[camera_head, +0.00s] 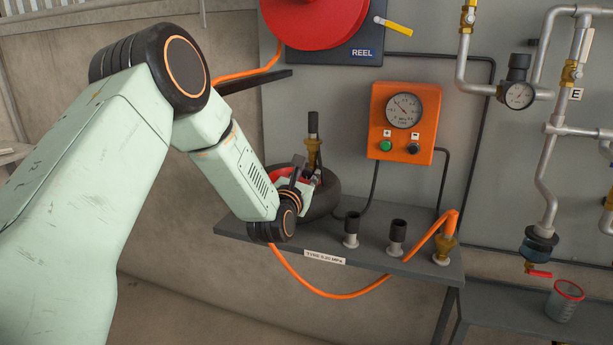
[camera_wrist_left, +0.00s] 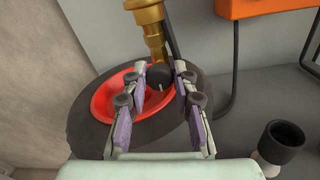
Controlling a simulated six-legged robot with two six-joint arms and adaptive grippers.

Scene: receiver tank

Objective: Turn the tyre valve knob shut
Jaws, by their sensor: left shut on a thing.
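The tyre (camera_head: 327,197), black with a red hub (camera_wrist_left: 103,98), lies on the grey shelf beside a brass fitting (camera_head: 313,155) with a dark top. In the left wrist view the brass fitting (camera_wrist_left: 149,27) rises at the top, above the hub. A small dark round knob (camera_wrist_left: 159,77) with a pale mark sits just below the fitting. My left gripper (camera_wrist_left: 161,72) has its fingers on both sides of this knob and is shut on it. In the head view the left gripper (camera_head: 306,177) is at the tyre, and my wrist partly hides both. My right gripper is not in view.
An orange gauge box (camera_head: 404,124) hangs on the panel behind the shelf (camera_head: 374,262). Two dark-capped stubs (camera_head: 351,229) and a brass hose fitting (camera_head: 444,249) stand to the right. An orange hose (camera_head: 340,296) loops below the shelf front. A red reel (camera_head: 314,22) is above.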

